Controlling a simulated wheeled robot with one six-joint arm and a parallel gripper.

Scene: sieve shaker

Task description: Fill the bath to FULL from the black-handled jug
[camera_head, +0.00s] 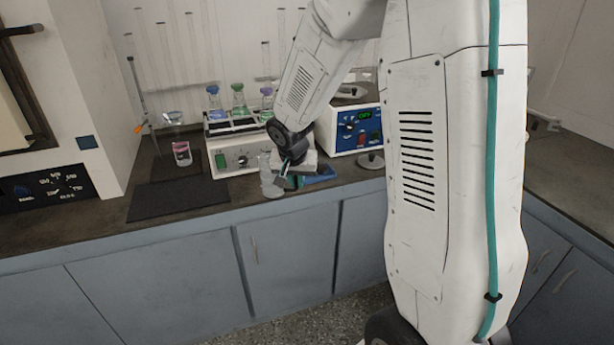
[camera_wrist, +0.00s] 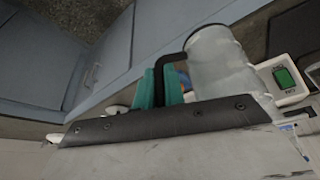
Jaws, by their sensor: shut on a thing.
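My gripper (camera_head: 288,170) is low over the counter's front edge, in front of the white instruments. Its teal fingers (camera_wrist: 160,84) are shut on the black handle (camera_wrist: 168,58) of a clear jug (camera_wrist: 222,66). In the head view the jug (camera_head: 270,182) looks roughly upright, just left of my gripper; I cannot tell whether its base touches the counter. Its liquid level is not clear. A white unit with a blue panel and green display (camera_head: 357,128), probably the bath, stands behind and right. Its top is partly hidden by my arm, and its water level cannot be read.
A white unit (camera_head: 238,155) holds flasks with coloured stoppers behind the jug. A round knobbed lid (camera_head: 370,160) lies on the counter at right. A beaker with pink contents (camera_head: 182,153) stands at left. A dark mat (camera_head: 165,199) is clear.

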